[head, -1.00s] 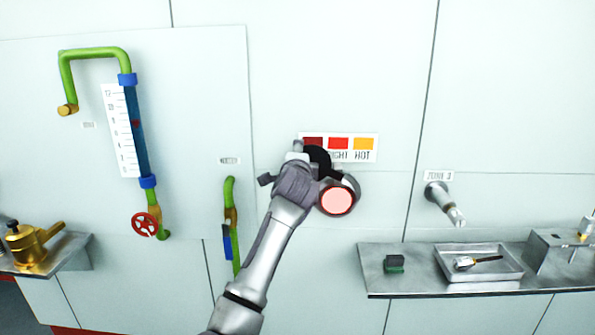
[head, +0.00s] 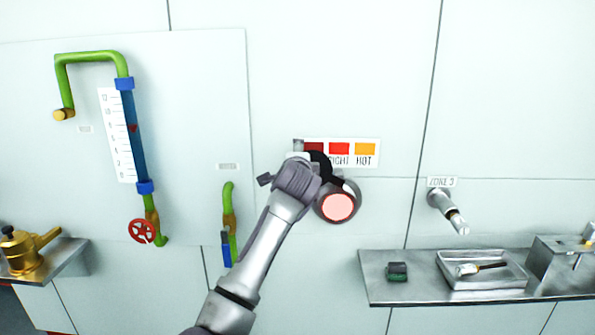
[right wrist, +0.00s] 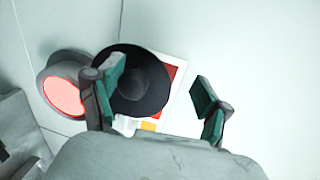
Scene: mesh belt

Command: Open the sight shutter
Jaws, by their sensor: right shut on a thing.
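The round sight (head: 338,208) on the wall shows a glowing pink face in a grey ring, uncovered. Its black disc shutter (head: 320,163) lies up and left of the face, over part of the colour chart. My right gripper (head: 309,171) is at the shutter, and the wrist hides much of it in the head view. In the right wrist view the disc (right wrist: 145,88) lies beyond the fingers, with the left finger overlapping it; my right gripper (right wrist: 157,84) is shut on the shutter, though its exact contact is unclear. My left gripper is out of view.
A colour chart (head: 366,150) is behind the shutter. A spout (head: 446,209) and a steel shelf (head: 385,292) with a tray (head: 505,281) are at right. Green pipes (head: 92,57), a red valve wheel (head: 141,231) and a brass pot (head: 22,252) are at left.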

